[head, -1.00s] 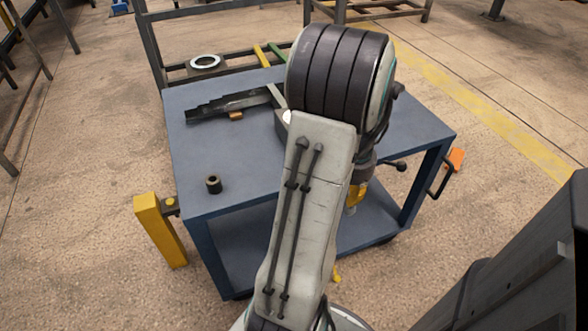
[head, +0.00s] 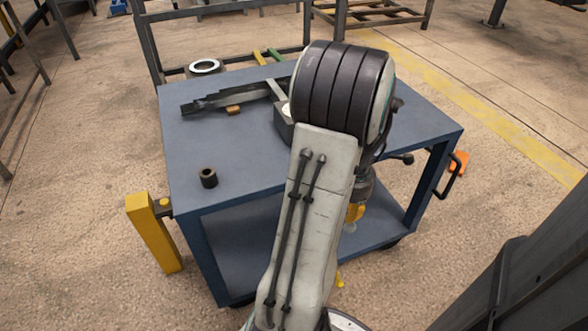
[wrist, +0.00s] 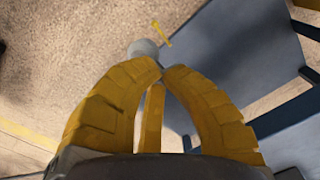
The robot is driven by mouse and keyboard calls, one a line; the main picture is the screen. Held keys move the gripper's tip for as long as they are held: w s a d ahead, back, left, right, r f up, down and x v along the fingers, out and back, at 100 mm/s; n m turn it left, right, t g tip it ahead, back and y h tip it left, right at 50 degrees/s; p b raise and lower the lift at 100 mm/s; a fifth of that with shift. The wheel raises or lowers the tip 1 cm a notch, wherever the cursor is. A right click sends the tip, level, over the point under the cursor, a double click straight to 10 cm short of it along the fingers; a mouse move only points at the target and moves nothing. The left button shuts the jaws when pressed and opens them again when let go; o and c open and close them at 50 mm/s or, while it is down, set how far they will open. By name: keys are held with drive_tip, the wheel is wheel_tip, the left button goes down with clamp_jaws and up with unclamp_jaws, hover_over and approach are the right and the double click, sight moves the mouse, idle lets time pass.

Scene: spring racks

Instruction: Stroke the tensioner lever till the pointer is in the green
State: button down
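A dark stepped bar assembly (head: 220,102) lies on the blue cart top. A small part of a pale dial (head: 286,108) shows beside my arm; most of it is hidden, and I see no pointer or green zone. I cannot make out the tensioner lever for certain. My gripper (head: 353,216) hangs low by the cart's near right side, partly hidden by my arm. In the wrist view its yellow fingers (wrist: 161,70) curve together at the tips. A pale grey round piece (wrist: 143,49) shows just past them; whether they grip it is unclear.
The blue cart (head: 225,182) fills the middle, with a dark cylinder (head: 208,178) near its left edge. A yellow post (head: 155,232) stands at its left. A dark metal structure (head: 520,265) rises at lower right. Floor (head: 80,240) at left is open.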

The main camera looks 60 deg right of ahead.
wheel_tip(320, 180, down, 5)
drive_tip(key=b, duration=0.4)
wheel_tip(320, 180, up, 21)
drive_tip(key=p, duration=1.8)
drive_tip(key=shift+f, duration=0.1)
